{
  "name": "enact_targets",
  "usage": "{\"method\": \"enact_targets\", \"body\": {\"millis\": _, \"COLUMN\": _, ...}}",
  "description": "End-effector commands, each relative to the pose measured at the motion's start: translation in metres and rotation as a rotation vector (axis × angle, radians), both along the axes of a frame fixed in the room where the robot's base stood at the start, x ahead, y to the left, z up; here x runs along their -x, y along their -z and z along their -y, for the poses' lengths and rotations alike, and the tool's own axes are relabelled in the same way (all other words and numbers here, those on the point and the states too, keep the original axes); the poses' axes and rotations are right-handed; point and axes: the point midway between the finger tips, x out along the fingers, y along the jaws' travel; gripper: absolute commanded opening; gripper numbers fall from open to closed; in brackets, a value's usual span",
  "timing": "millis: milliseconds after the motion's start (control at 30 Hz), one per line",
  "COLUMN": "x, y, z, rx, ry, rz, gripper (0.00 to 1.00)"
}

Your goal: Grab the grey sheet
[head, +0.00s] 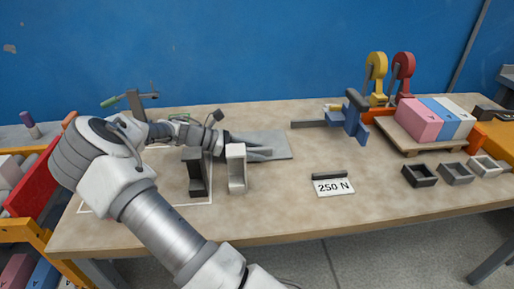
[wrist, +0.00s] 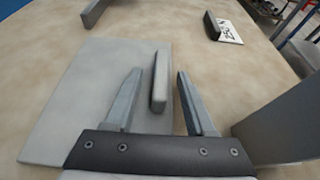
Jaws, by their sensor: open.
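The grey sheet (head: 279,141) lies flat on the table, just right of the middle-left fixtures in the head view. In the wrist view the sheet (wrist: 85,95) fills the left and centre, with a raised grey bar (wrist: 160,82) along its right side. My gripper (head: 268,152) is low over the sheet in the head view and hides part of it. In the wrist view my gripper (wrist: 159,76) is open, with one finger on each side of the bar and gaps visible on both sides. I cannot tell how far the fingertips are above the sheet.
A black bracket (head: 196,175) and a pale bracket (head: 236,168) stand close in front of my gripper. A "250 N" card (head: 333,186) lies to the right. A blue clamp (head: 354,118), a pallet of coloured blocks (head: 420,142) and small trays (head: 419,176) stand further right.

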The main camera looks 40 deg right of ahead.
Motion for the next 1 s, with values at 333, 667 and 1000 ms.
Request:
{"method": "enact_targets", "body": {"millis": 333, "x": 0.0, "y": 0.0, "z": 0.0, "rx": 0.0, "ry": 0.0, "rz": 0.0, "gripper": 0.05}}
{"method": "enact_targets", "body": {"millis": 667, "x": 0.0, "y": -0.001, "z": 0.0, "rx": 0.001, "ry": 0.0, "rz": -0.001, "gripper": 0.0}}
{"method": "enact_targets", "body": {"millis": 1000, "x": 0.0, "y": -0.015, "z": 0.0, "rx": 0.0, "ry": 0.002, "rz": 0.002, "gripper": 0.0}}
